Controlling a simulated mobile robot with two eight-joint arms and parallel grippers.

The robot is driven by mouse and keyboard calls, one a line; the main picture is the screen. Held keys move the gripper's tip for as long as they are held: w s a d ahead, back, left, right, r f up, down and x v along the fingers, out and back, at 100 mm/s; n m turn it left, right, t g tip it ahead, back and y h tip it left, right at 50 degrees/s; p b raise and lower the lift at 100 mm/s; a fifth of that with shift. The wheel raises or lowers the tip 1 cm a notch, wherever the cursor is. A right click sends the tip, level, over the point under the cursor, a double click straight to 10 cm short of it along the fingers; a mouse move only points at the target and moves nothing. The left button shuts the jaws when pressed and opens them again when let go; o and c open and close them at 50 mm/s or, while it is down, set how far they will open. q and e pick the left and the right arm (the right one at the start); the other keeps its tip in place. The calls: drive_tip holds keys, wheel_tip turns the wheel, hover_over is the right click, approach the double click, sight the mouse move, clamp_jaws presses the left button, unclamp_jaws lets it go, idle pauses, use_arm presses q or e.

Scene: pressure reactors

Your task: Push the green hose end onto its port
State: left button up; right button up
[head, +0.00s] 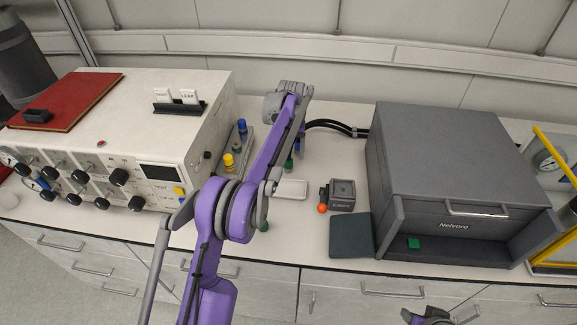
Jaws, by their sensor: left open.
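My left arm crosses the middle of the head view. Its gripper (273,107) is at the far end, over the bench beside the rack of coloured fittings, and is open. A green fitting (288,164) shows just right of my forearm. Another green piece (265,226) shows partly behind my elbow. Blue (242,127) and yellow (229,160) fittings stand in the rack (246,139) left of my forearm. I cannot tell which green piece is the hose end, and its port is not clearly visible. A part of my right gripper (430,317) shows at the bottom edge; its jaws are unclear.
A white control unit (150,130) with knobs, a red book (72,100) on top, stands left. A small white tray (291,189), small grey block (342,194) and dark pad (351,236) lie between.

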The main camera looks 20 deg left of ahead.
sight(289, 159)
use_arm(q)
drive_tip(key=shift+s+a+f, duration=0.1)
drive_tip(key=shift+a+f, duration=0.1)
drive_tip(key=shift+f, duration=1.15)
drive_tip(key=shift+s+a+f, duration=0.1)
drive_tip(key=shift+a+f, duration=0.05)
drive_tip(key=shift+f, duration=1.15)
clamp_jaws()
